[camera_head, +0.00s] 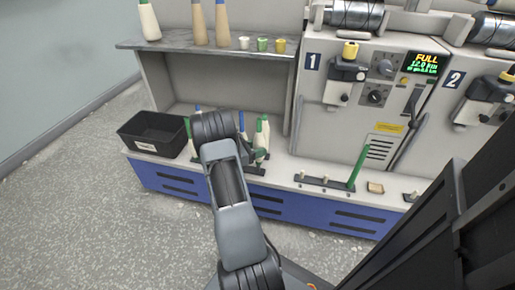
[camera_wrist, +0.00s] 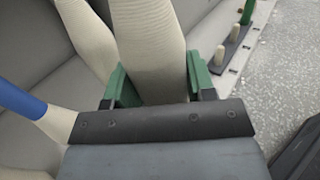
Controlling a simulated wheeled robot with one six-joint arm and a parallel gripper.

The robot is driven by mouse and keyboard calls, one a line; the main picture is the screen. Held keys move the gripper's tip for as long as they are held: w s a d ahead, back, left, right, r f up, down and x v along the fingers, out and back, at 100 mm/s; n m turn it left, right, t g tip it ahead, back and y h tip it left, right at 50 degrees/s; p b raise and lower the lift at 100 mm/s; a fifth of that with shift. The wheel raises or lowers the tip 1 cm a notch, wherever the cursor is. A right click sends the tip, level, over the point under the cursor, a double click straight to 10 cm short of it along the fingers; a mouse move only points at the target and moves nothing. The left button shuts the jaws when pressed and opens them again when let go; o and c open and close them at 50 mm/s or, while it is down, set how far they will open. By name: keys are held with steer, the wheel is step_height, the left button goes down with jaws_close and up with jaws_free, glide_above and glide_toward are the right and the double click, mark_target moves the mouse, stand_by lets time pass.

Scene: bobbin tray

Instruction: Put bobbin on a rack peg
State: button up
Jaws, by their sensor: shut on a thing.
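My gripper (camera_wrist: 158,80) has its green jaws closed on the sides of a cream bobbin (camera_wrist: 150,35), seen in the wrist view. The bobbin's ends are out of that picture. In the head view my gripper (camera_head: 254,153) is partly hidden by my arm, among several cream bobbins (camera_head: 265,130) with green tips in the bobbin tray area. I cannot tell there which one is held. The rack (camera_head: 313,181) is a dark bar with short cream pegs on the ledge to the right; a tall green rod (camera_head: 357,158) stands at its right end. The rack (camera_wrist: 232,54) also shows at the upper right in the wrist view.
Other bobbins stand close to the held one, one with a blue end (camera_wrist: 22,100). A black bin (camera_head: 152,133) sits left on the ledge. A shelf (camera_head: 205,47) overhangs behind my gripper. Machine unit 1 (camera_head: 337,120) rises behind the rack.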

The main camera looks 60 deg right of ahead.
steer(key=shift+f+b, duration=1.2)
steer(key=shift+f, duration=0.65)
steer(key=shift+w+f, duration=0.1)
steer(key=shift+f, duration=0.5)
stand_by(0.5)
steer(key=o, duration=0.7)
steer(key=shift+c, duration=0.2)
steer(key=shift+a, duration=0.15)
steer(key=v, duration=1)
steer(key=shift+w+a+p, duration=0.3)
steer(key=shift+w+p, duration=0.05)
